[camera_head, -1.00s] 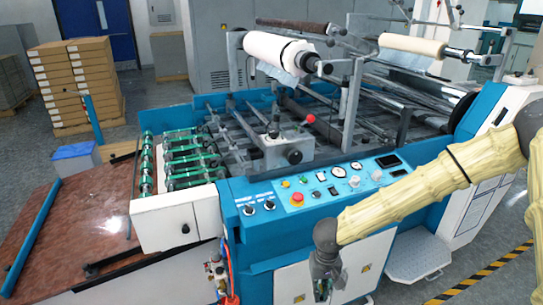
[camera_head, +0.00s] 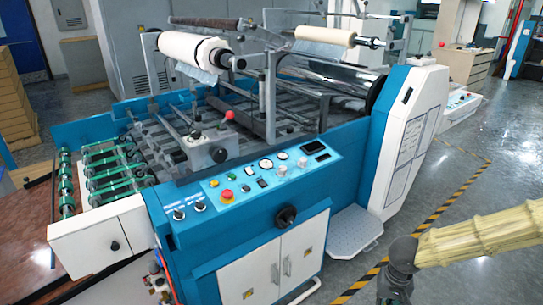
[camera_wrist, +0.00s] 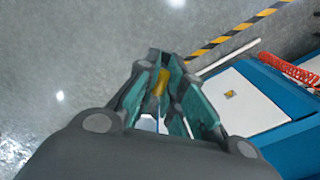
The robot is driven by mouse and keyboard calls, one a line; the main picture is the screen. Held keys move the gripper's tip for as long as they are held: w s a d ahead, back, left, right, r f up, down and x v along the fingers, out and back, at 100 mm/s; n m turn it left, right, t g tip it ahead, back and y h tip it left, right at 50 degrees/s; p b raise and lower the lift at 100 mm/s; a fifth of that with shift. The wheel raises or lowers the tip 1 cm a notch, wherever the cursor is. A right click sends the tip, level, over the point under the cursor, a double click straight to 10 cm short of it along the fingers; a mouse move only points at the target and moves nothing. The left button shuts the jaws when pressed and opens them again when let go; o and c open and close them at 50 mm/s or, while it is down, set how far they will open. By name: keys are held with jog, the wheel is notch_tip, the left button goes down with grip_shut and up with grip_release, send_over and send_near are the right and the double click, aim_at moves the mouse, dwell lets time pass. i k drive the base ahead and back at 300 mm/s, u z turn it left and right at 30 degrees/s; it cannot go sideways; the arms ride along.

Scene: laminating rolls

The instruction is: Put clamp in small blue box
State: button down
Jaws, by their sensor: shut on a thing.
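In the wrist view my gripper (camera_wrist: 172,72) has its green-lined fingers close around a small yellow piece, the clamp (camera_wrist: 160,84). The fingers hide most of the clamp. It is held above the grey floor, apart from the machine. In the head view my gripper's dark wrist shows at the bottom right edge, and its fingers are cut off. I cannot make out the small blue box in either current view.
The blue and white laminating machine (camera_head: 255,225) fills the middle and left of the head view. A grey step plate (camera_head: 340,238) juts from its side. Yellow-black floor tape (camera_head: 440,210) runs past it. The floor on the right (camera_head: 500,175) is clear.

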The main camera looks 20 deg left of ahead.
aim_at(188, 100)
jog(key=z, duration=1.35)
jog(key=i, duration=1.75)
jog(key=u, duration=3.45)
